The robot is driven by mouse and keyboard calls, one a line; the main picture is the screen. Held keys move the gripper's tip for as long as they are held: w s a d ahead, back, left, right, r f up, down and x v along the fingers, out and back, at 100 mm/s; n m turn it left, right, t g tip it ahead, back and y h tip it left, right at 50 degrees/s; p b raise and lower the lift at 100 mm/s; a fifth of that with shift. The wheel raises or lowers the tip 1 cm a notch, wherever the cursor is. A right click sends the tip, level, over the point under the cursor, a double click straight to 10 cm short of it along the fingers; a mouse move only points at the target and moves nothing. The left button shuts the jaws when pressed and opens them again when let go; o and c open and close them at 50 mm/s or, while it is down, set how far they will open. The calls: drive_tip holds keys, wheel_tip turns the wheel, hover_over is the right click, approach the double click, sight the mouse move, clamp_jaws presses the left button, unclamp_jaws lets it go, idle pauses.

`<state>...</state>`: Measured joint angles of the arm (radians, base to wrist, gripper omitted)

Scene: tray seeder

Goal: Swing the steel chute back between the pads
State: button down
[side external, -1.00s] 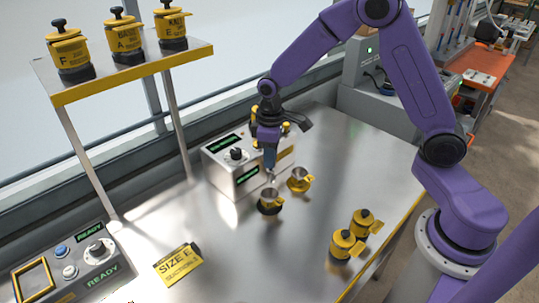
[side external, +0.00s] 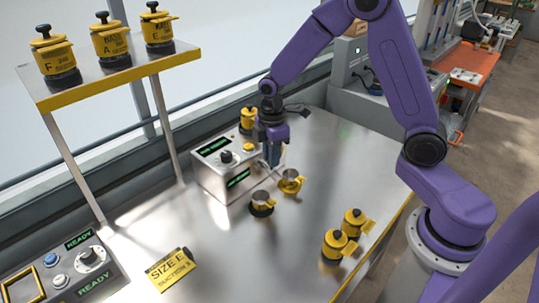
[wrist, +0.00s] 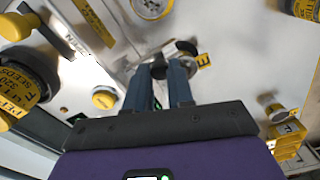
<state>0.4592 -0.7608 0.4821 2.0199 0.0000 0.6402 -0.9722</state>
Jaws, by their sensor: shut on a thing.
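My gripper (side external: 272,160) is low in front of the grey dosing box (side external: 212,178), with its fingers pointing down. In the wrist view its two blue-grey fingers (wrist: 170,72) are shut on a small part of the steel chute (wrist: 148,62), whose thin pale metal shows beside the fingertips. In the side view the chute is mostly hidden by the fingers and is too small to read clearly. I cannot make out the pads.
Two yellow canisters (side external: 336,246) stand near the front right edge. A yellow canister (side external: 248,118) stands behind my gripper. A shelf (side external: 130,77) with several canisters rises at left.

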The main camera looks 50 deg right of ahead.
drive_tip(key=shift+d, duration=0.1)
idle(0.4)
drive_tip(key=c, duration=1)
unclamp_jaws()
drive_tip(key=shift+r, duration=0.1)
wheel_tip(320, 180, up, 17)
drive_tip(key=shift+r, duration=0.15)
drive_tip(key=shift+s, duration=0.1)
